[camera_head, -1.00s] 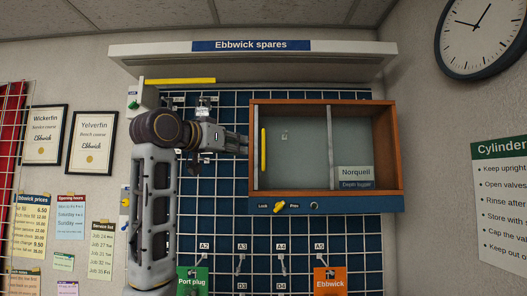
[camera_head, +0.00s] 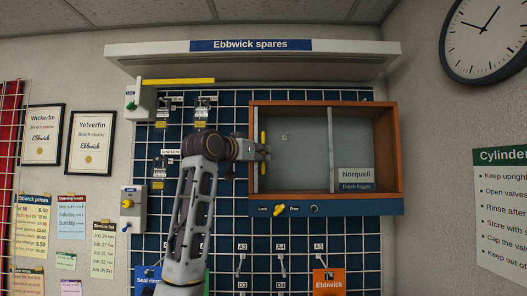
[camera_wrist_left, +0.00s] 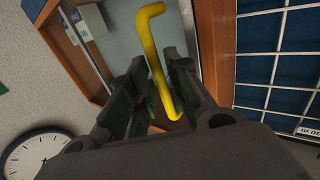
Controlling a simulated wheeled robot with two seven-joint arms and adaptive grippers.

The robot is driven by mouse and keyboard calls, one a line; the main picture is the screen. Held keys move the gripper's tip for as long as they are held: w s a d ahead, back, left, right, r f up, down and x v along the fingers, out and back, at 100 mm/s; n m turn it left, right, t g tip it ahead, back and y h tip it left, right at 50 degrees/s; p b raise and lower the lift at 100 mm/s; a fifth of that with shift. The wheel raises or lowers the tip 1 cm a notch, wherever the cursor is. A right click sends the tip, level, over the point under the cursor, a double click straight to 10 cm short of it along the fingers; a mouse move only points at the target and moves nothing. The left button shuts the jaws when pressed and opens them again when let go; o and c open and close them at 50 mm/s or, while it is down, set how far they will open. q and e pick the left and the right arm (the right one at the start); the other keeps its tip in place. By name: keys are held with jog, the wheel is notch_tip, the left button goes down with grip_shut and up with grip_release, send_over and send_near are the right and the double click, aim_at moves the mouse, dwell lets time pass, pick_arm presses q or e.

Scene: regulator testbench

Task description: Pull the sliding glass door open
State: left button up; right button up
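The wooden wall cabinet (camera_head: 397,150) has a grey-green glass door (camera_head: 295,150) in front. The door's upright yellow handle (camera_head: 263,140) is near its left edge. My left gripper (camera_head: 265,152) is at the handle, with its fingertips overlapping it in the head view. In the left wrist view the handle (camera_wrist_left: 153,48) runs between the two dark fingers, with gaps showing, so the gripper (camera_wrist_left: 162,80) looks open around it. The fingers hide part of the handle. A yellow knob (camera_head: 279,210) sits between the words Lock and Free below. My right gripper is not in view.
A grey upright (camera_head: 331,150) divides the cabinet front. A white shelf (camera_head: 255,60) overhangs above. An orange Ebbwick card (camera_head: 329,281) hangs below.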

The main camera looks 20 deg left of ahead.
pick_arm(q)
jog(key=shift+x, duration=0.9)
grip_shut()
